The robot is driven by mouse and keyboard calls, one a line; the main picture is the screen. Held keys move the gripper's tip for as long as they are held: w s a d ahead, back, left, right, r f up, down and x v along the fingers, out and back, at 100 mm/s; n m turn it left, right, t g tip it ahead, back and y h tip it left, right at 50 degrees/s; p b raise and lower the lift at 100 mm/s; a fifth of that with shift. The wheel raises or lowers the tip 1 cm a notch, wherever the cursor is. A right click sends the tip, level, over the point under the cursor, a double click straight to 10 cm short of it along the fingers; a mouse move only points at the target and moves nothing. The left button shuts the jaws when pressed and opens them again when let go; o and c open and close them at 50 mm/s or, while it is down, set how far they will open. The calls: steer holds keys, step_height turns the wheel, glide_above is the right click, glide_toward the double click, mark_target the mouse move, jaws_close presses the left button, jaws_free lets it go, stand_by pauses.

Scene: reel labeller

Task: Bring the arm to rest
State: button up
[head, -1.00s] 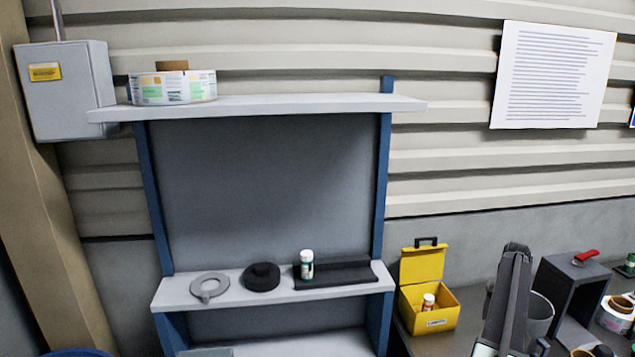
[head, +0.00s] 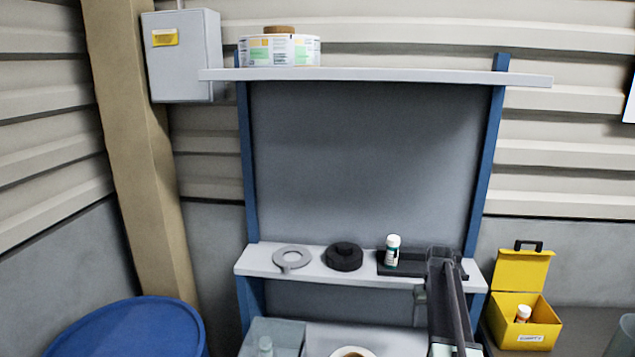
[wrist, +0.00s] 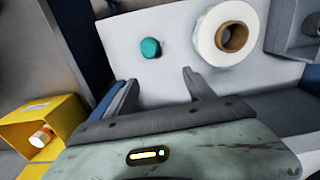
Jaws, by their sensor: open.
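My gripper (wrist: 160,78) is open in the wrist view, its two fingers spread apart with nothing between them. Beyond the fingertips is a pale shelf surface (wrist: 180,85) with a round teal thing (wrist: 150,48) and a white roll with a brown core (wrist: 225,38). I cannot tell from the wrist view how far below they are. In the head view my arm rises in front of the right end of the middle shelf (head: 318,272) and covers part of it and of the black holder (head: 400,268).
A white-capped bottle (head: 392,250) stands on the black holder. A label reel (head: 280,51) is on the top shelf. A yellow box (head: 527,330) stands right, a blue drum (head: 130,335) lower left.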

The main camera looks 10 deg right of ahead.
steer(key=s+a+f+n+b, duration=0.2)
steer(key=a, duration=1)
steer(key=s+a+f+n+b, duration=0.1)
steer(key=s+a+f+b, duration=0.15)
steer(key=a, duration=0.95)
steer(key=s+a+f, duration=0.1)
steer(key=s+a, duration=0.7)
steer(key=s, duration=0.3)
steer(key=shift+a, duration=0.15)
steer(key=shift+f, duration=0.1)
